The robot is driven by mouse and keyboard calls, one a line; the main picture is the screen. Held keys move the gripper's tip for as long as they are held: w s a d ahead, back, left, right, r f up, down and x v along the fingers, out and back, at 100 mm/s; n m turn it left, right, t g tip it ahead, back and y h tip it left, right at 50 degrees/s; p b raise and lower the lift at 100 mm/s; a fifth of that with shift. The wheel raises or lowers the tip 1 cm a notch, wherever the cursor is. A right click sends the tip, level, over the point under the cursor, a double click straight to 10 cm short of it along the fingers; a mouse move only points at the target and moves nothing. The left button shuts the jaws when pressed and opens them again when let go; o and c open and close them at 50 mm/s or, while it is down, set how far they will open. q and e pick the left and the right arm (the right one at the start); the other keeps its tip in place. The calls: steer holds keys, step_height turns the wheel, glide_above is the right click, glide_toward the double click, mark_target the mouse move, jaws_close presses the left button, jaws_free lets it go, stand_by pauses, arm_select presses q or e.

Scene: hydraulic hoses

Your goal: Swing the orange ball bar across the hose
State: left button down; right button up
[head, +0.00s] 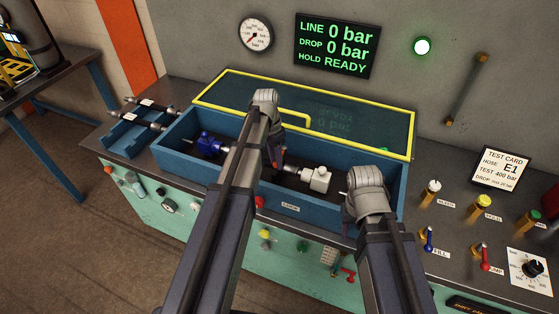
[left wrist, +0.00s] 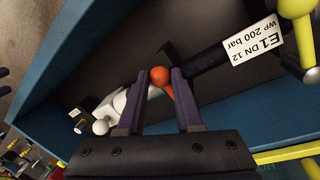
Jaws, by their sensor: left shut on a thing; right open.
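The orange ball (left wrist: 160,76) of the bar sits between the fingertips of my left gripper (left wrist: 157,84), which is shut on it. A bit of orange bar shows just below the ball, between the fingers. The black hose (left wrist: 207,60) runs behind them and carries a white label reading E1 DN 12, WP 200 bar. In the head view my left gripper (head: 277,160) reaches into the blue trough (head: 290,207), mostly hidden by my arm. My right gripper (head: 348,226) is open at the trough's right end, its fingers largely hidden.
A blue fitting (head: 207,143) and a white block (head: 316,178) lie in the trough. The yellow-framed lid (head: 345,117) stands raised behind it. Levers and knobs stand to the right. The display (head: 337,46) reads line 0 bar, drop 0 bar, hold ready.

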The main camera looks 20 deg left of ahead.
arm_select(q)
steer(key=shift+a+m, duration=0.25)
steer(key=shift+m, duration=0.15)
steer(key=c, duration=0.6)
jaws_free()
steer(key=shift+r, duration=0.1)
steer(key=r+p, duration=0.5)
steer(key=w+a+r+p, duration=0.1)
steer(key=r+p, duration=0.1)
steer(key=shift+a+r+p, duration=0.1)
steer(key=shift+r+p, duration=0.15)
steer(key=shift+p, duration=0.1)
